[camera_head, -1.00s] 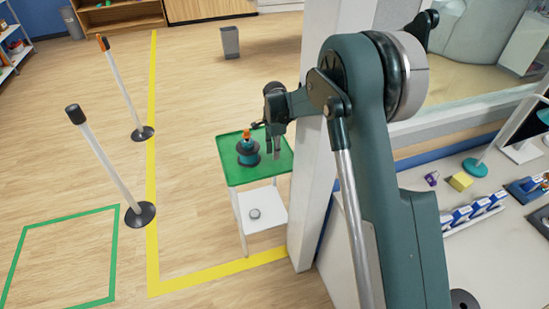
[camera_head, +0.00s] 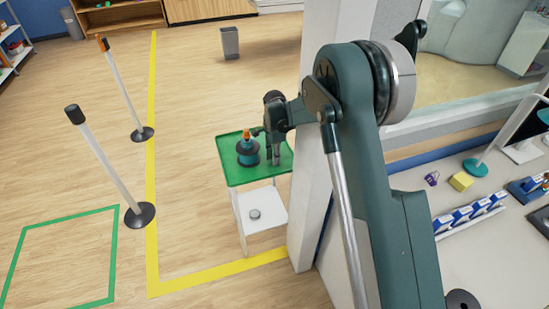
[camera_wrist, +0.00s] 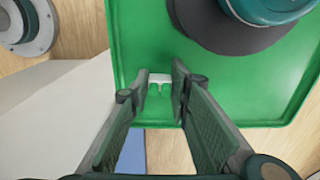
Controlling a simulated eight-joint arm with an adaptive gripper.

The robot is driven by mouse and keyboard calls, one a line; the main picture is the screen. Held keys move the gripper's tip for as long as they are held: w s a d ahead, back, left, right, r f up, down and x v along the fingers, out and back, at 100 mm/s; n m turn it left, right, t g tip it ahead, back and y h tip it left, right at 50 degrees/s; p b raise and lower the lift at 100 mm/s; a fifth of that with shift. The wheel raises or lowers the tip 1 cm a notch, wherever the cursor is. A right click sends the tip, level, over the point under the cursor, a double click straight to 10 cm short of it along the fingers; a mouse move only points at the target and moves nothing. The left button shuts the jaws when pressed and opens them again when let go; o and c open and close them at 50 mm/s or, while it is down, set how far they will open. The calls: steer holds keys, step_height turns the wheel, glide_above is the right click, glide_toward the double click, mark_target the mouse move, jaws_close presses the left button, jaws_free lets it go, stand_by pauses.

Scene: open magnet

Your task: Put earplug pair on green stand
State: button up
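The green stand is a small side table with a green tray top (camera_head: 232,173) and white legs; its tray also fills much of the wrist view (camera_wrist: 135,35). My gripper (camera_head: 272,162) is over the right part of the tray. In the wrist view, my fingertips (camera_wrist: 161,84) are close together with a small pale piece (camera_wrist: 160,77) spanning between them, seemingly the earplug pair. It appears pinched at both ends, over the tray near its edge. I cannot tell whether it touches the tray. The head view does not show it.
A teal spool-like object with a dark base and orange top (camera_head: 247,150) stands on the tray, left of my gripper. A white pillar (camera_head: 312,190) is close on the right. Posts (camera_head: 105,160) stand at left.

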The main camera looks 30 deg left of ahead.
steer(key=shift+f, duration=0.15)
steer(key=o, duration=0.6)
step_height(320, 180, up, 12)
steer(key=shift+r+p, duration=0.2)
steer(key=shift+p, duration=0.35)
stand_by(0.6)
stand_by(0.3)
